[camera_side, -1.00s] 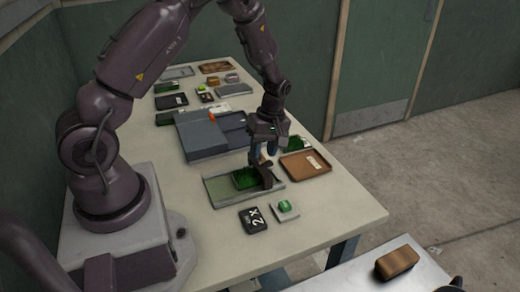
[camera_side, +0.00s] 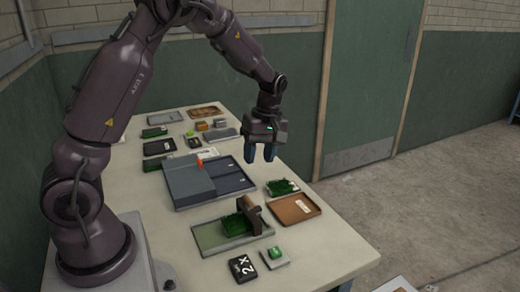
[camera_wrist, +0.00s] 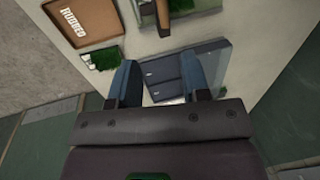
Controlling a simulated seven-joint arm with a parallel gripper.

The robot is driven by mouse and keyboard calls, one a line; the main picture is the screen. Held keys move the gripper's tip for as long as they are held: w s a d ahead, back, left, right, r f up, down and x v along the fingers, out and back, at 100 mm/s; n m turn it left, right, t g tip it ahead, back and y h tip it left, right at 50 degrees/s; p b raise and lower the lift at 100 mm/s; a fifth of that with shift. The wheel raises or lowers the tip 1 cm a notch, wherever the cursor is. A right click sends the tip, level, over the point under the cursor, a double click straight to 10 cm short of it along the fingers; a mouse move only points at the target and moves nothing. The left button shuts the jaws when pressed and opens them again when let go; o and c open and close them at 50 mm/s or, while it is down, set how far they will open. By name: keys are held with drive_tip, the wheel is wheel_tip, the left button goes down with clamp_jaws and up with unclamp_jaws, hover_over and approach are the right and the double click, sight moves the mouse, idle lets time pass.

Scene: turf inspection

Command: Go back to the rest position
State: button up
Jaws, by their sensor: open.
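My gripper (camera_side: 261,153) is open and empty, raised above the table near the grey-blue box with compartments (camera_side: 232,178). In the wrist view, its two blue fingers (camera_wrist: 165,85) stand apart with nothing between them, and the box (camera_wrist: 172,68) shows below and behind them. A grey-green tray (camera_side: 208,238) holds a patch of green turf (camera_side: 235,224). A dark block with a tan part (camera_side: 251,214) stands upright at the turf's right side, apart from my gripper.
A brown tray (camera_side: 291,210) with a label, reading "RUBBED" in the wrist view, lies on the right. A turf sample (camera_side: 282,187) is behind it. Several small trays fill the far end.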

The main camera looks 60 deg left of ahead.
drive_tip(key=shift+w+r, duration=0.1)
drive_tip(key=shift+r, duration=0.55)
drive_tip(key=s+d+r+m+t, duration=0.7)
drive_tip(key=s+d+r+m, duration=0.6)
drive_tip(key=s+m, duration=0.4)
drive_tip(key=shift+d+r+m+t, duration=0.25)
drive_tip(key=shift+r+m+t, duration=0.2)
drive_tip(key=shift+r, duration=0.3)
drive_tip(key=shift+f, duration=0.1)
